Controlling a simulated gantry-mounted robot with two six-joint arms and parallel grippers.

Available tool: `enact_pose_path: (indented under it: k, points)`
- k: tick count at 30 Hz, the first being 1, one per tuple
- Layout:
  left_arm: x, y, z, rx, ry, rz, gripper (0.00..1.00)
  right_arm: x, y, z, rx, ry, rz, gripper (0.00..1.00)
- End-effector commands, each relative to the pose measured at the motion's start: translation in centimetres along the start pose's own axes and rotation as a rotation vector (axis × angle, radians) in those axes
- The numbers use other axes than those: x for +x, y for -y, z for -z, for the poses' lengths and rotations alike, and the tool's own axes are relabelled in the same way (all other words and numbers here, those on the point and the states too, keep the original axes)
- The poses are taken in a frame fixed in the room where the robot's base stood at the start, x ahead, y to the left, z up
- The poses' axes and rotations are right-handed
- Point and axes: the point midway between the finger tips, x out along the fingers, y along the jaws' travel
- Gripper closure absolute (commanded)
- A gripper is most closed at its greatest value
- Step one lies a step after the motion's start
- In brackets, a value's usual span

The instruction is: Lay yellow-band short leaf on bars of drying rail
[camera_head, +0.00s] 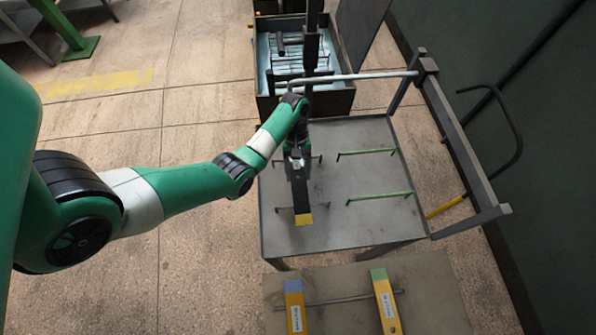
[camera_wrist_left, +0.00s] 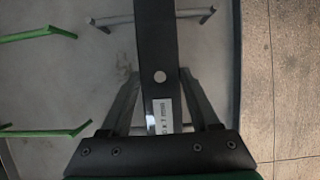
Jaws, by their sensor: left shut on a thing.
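My left gripper (camera_head: 297,156) is shut on a dark flat leaf (camera_head: 301,190) with a yellow band at its near end. In the left wrist view, the leaf (camera_wrist_left: 156,45) runs between the fingers (camera_wrist_left: 160,100), with a round hole and a white label showing; its yellow band is out of that view. The leaf is over a grey table (camera_head: 280,235), above a pair of grey bars (camera_head: 322,206). One grey bar (camera_wrist_left: 195,14) passes behind it in the wrist view. I cannot tell whether they touch. My right gripper is not in view.
Two green bars (camera_head: 368,152) (camera_head: 380,197) stand empty on the table's right side. A dark bin (camera_head: 342,98) and a frame with a pale crossbar (camera_head: 350,77) stand at the back. In front, blue-ended (camera_head: 295,312) and green-ended (camera_head: 389,312) yellow pieces lie across a bar.

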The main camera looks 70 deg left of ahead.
Motion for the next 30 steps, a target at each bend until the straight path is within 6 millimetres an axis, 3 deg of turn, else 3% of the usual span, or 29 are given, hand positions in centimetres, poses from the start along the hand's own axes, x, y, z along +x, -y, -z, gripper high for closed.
enact_pose_path:
  k: [1,8,21,22,26,30]
  points:
    - [0.8,-0.1,0.4,0.001,-0.001,-0.001,1.00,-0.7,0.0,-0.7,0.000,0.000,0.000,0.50]
    - [0.5,-0.1,0.3,0.001,-0.001,-0.002,1.00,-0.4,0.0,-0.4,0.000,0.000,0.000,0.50]
    - [1.7,-0.1,0.7,0.001,-0.001,-0.002,1.00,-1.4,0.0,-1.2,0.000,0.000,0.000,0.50]
    - [1.6,0.0,0.7,0.000,-0.001,-0.001,0.32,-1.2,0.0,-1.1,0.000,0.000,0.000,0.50]
    - [1.6,0.0,0.7,0.000,-0.001,0.000,0.09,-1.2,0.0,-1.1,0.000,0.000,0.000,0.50]
    - [1.6,0.0,0.7,0.000,-0.001,0.000,0.08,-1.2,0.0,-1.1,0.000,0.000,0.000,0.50]
